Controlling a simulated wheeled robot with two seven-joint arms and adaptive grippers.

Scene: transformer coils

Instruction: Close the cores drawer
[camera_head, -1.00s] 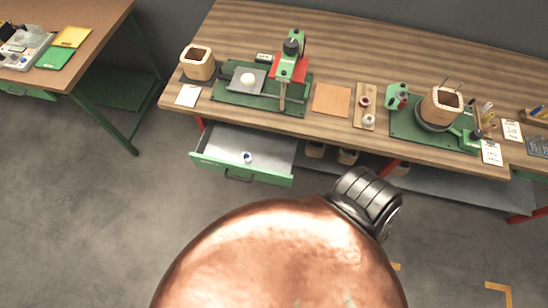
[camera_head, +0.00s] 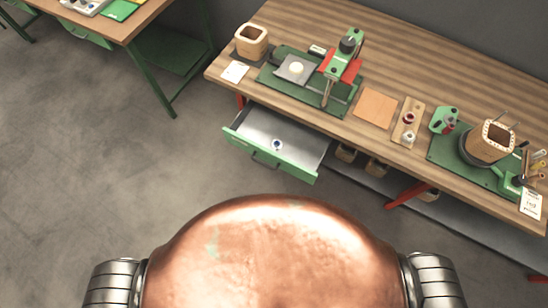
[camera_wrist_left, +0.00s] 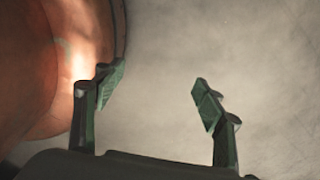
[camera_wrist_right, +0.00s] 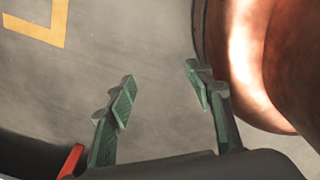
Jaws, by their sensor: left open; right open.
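The drawer (camera_head: 270,153) with a green front hangs pulled out under the left part of the wooden workbench. A small round white and dark item (camera_head: 277,145) lies inside on its grey floor. My left gripper (camera_wrist_left: 155,98) is open and empty beside my copper body, over bare floor. My right gripper (camera_wrist_right: 160,95) is open and empty on the other side, also over the floor. Neither gripper shows in the head view, and both are away from the drawer.
The workbench (camera_head: 400,80) carries a green press (camera_head: 340,65), a wooden coil form (camera_head: 251,41) and a winding fixture (camera_head: 490,145). Another table (camera_head: 130,18) stands at the upper left. Bare grey floor (camera_head: 110,190) lies before the drawer.

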